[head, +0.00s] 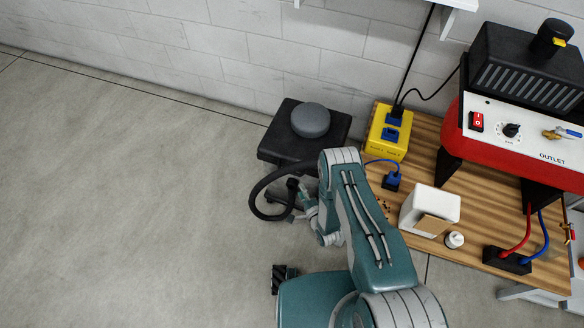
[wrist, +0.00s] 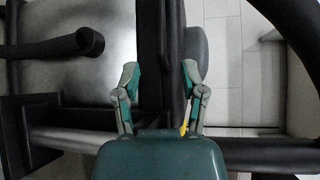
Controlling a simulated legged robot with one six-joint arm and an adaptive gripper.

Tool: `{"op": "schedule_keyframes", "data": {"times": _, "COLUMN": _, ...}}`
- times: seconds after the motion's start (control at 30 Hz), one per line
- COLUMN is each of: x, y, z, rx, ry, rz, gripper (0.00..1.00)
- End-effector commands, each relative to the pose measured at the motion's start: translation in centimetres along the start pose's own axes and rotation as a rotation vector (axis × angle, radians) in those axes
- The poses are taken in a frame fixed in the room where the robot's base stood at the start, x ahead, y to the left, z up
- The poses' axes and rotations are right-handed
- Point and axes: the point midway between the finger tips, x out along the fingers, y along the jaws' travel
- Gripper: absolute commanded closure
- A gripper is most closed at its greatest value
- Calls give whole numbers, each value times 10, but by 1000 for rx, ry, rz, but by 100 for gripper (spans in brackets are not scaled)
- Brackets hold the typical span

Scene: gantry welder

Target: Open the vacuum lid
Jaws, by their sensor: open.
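In the head view the vacuum (head: 275,157) appears as a black, square-topped body by the wall, with a grey round dome (head: 311,119) on its flat top and a black hose (head: 258,190) curving out in front. The lid looks closed, though its seam is not clear. My gripper (head: 304,192) is low at the vacuum's near side, beside the hose and partly hidden by my arm. In the wrist view my gripper (wrist: 162,76) is open, its two fingers on either side of a dark upright bar (wrist: 153,45). I cannot tell whether they touch it.
A wooden bench (head: 470,245) to the right carries a yellow box (head: 389,132), a white block (head: 432,205), a small white bottle (head: 454,240) and a red-and-white welder (head: 520,140). A block wall is behind. The floor to the left is clear.

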Motion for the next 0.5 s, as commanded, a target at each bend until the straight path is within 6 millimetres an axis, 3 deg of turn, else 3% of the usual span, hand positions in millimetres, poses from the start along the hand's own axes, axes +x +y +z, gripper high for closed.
{"op": "schedule_keyframes", "data": {"times": 0.17, "x": 11, "y": 1, "z": 0, "rx": 4, "ry": -3, "rz": -6, "gripper": 46}}
{"op": "schedule_keyframes", "data": {"times": 0.5, "x": 72, "y": 1, "z": 1, "rx": 3, "ry": -2, "rz": -5, "gripper": 46}}
